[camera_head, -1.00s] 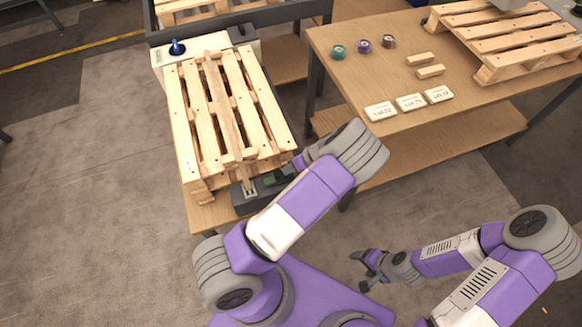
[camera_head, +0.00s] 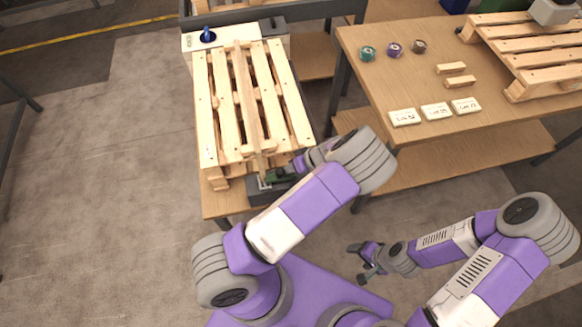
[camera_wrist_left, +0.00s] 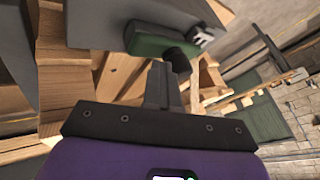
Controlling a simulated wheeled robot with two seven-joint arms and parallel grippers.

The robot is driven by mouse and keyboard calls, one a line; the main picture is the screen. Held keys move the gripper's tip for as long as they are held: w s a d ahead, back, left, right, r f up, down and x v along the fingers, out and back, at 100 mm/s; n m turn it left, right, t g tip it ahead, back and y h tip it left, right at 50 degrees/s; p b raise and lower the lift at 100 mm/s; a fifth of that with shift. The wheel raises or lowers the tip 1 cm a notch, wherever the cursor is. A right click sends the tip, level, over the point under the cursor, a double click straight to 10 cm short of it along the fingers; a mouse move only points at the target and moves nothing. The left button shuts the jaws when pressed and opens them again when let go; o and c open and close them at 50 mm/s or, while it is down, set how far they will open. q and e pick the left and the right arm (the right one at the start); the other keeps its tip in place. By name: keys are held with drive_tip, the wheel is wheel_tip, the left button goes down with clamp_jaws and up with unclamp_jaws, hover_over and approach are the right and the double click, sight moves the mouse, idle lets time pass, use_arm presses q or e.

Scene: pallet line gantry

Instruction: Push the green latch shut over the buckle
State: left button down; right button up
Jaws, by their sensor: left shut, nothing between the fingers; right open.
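The green latch (camera_head: 280,174) sits on the dark buckle base (camera_head: 264,187) at the near end of the left pallet. It also shows large in the left wrist view (camera_wrist_left: 160,42), with a pale metal piece beside its right end. My left gripper (camera_wrist_left: 176,62) is shut and empty, its tips at the latch's lower edge; I cannot tell if they touch. In the head view my left wrist and forearm cover part of the latch and buckle. My right gripper (camera_head: 363,262) is open and empty, low beside my base, away from the pallet.
The wooden pallet (camera_head: 210,95) lies on a bench, with a blue knob (camera_head: 208,35) on a pale box behind. The right table (camera_head: 375,85) holds tape rolls, wood blocks, labelled cards and another pallet. Open floor (camera_head: 100,200) lies to the left.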

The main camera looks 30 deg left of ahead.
use_arm(q)
drive_tip(key=shift+w+d+f+b, duration=0.1)
drive_tip(key=shift+w+d+b, duration=0.35)
drive_tip(key=shift+w+d, duration=0.7)
drive_tip(key=shift+w+d+r, duration=0.55)
drive_tip(key=shift+w+r, duration=0.1)
drive_tip(key=s+p+v, duration=0.1)
drive_tip(key=p+v, duration=0.1)
drive_tip(key=v, duration=0.6)
drive_tip(key=shift+w+r, duration=0.3)
drive_tip(key=shift+w, duration=0.1)
use_arm(e)
drive_tip(key=shift+w+d+r, duration=0.15)
drive_tip(key=shift+w+r, duration=0.25)
drive_tip(key=shift+r, duration=0.4)
use_arm(q)
drive_tip(key=shift+d, duration=0.1)
drive_tip(key=s+a+f+m+g+h, duration=0.1)
drive_tip(key=s+f+m+h, duration=0.45)
drive_tip(key=s+f, duration=0.7)
drive_tip(key=s+d+m+t+h, duration=0.3)
drive_tip(key=s+d+h, duration=0.3)
drive_tip(key=shift+r, duration=0.15)
use_arm(e)
drive_tip(key=shift+c, duration=0.4)
